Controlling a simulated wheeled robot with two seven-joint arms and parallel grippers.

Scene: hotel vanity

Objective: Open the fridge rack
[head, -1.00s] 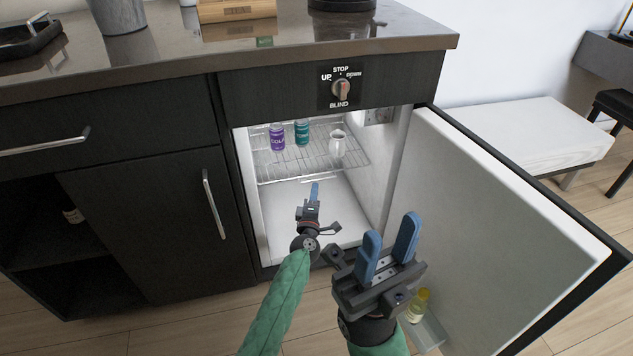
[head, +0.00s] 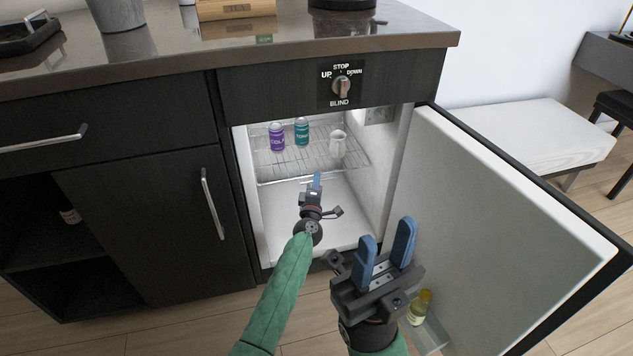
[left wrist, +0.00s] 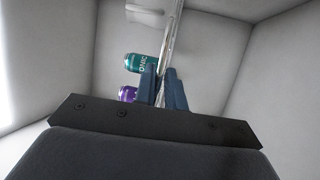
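The fridge rack (head: 318,163) is a wire shelf inside the open fridge. A purple can (head: 277,137), a teal can (head: 301,132) and a white jug (head: 338,143) stand on it. My left gripper (head: 317,178) is at the fridge opening, just below the rack's front edge in the picture. In the left wrist view its two fingers (left wrist: 163,90) are slightly apart, with the rack's metal rail (left wrist: 172,40) running between them; firm contact is not visible. My right gripper (head: 388,245) is open and empty in front of the door.
The fridge door (head: 500,210) stands wide open to the right, with a yellow bottle (head: 419,305) in its lower shelf. A dark cabinet (head: 150,215) with a handle is left of the fridge. The fridge's lower space is empty.

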